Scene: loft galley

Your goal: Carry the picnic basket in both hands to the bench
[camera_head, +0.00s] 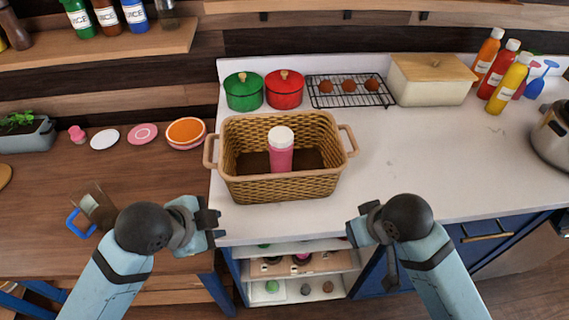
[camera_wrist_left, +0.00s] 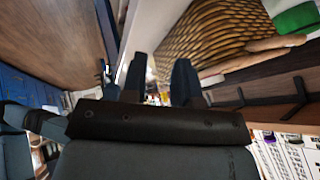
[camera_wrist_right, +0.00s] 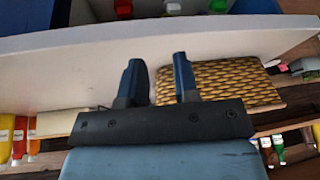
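The picnic basket (camera_head: 283,188) is a tan woven basket with a handle on its left and right ends. It stands upright on the white counter near its front edge. A pink bottle with a white cap (camera_head: 281,150) stands inside it. My left gripper (camera_head: 215,224) is open and empty, in front of and below the left handle (camera_head: 210,152). My right gripper (camera_head: 358,222) is open and empty, in front of and below the right handle (camera_head: 350,140). The basket's woven side also shows in the left wrist view (camera_wrist_left: 210,38) and the right wrist view (camera_wrist_right: 235,82). Neither gripper touches it.
Behind the basket are a green pot (camera_head: 243,92), a red pot (camera_head: 284,90), a wire rack (camera_head: 350,101) and a cream bread box (camera_head: 430,88). Sauce bottles (camera_head: 508,82) stand at the back right. The counter (camera_head: 420,160) right of the basket is clear. A wooden table (camera_head: 150,175) adjoins left.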

